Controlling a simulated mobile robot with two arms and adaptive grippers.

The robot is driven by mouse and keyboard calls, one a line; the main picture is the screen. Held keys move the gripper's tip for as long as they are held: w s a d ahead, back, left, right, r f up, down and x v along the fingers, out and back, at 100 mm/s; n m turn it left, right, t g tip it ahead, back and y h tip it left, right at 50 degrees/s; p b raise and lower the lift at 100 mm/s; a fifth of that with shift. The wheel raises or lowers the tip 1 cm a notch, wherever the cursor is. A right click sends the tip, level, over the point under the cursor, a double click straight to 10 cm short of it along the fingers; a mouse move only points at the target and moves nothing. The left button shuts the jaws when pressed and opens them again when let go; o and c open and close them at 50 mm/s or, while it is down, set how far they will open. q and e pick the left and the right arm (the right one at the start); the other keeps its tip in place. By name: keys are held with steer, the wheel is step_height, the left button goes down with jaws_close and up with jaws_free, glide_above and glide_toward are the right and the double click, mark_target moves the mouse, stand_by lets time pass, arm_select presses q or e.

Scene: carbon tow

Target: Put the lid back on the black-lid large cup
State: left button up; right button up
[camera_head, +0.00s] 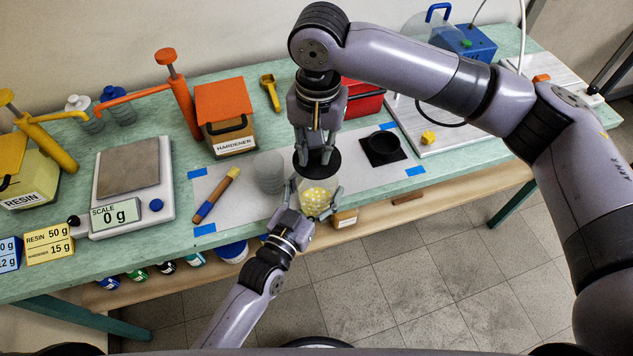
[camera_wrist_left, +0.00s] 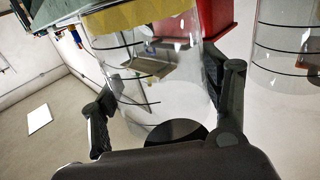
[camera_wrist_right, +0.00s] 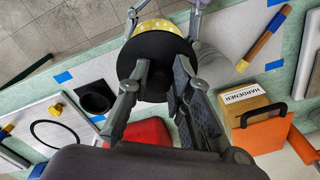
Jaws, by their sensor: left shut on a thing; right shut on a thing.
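A clear large cup (camera_head: 316,207) with yellow contents is gripped around its side by my left gripper (camera_head: 314,200), at the front edge of the table. Its clear wall with dark rings fills the middle of the left wrist view (camera_wrist_left: 125,60). A round black lid (camera_head: 322,168) is held by my right gripper (camera_head: 317,155), directly above the cup's mouth. The right wrist view shows the right fingers closed on the lid (camera_wrist_right: 150,55), with the yellow contents (camera_wrist_right: 158,27) beyond it. Whether the lid touches the rim cannot be told.
Another clear cup (camera_head: 270,172) stands left of the grippers, beside a blue-and-yellow stick (camera_head: 216,195). A black square piece with a round dark part (camera_head: 383,147) lies to the right. The hardener box (camera_head: 228,135), scale (camera_head: 130,185) and red box (camera_head: 362,101) stand around. The grey mat has free room.

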mark_target(316, 161)
steer(key=shift+f, duration=2.05)
steer(key=shift+f, duration=0.15)
steer(key=shift+f, duration=0.75)
steer(key=shift+f, duration=0.6)
steer(key=o, duration=0.9)
steer(key=shift+o, duration=0.2)
steer(key=r, duration=1.2)
steer(key=shift+s+d, duration=0.15)
steer(key=shift+d, duration=0.2)
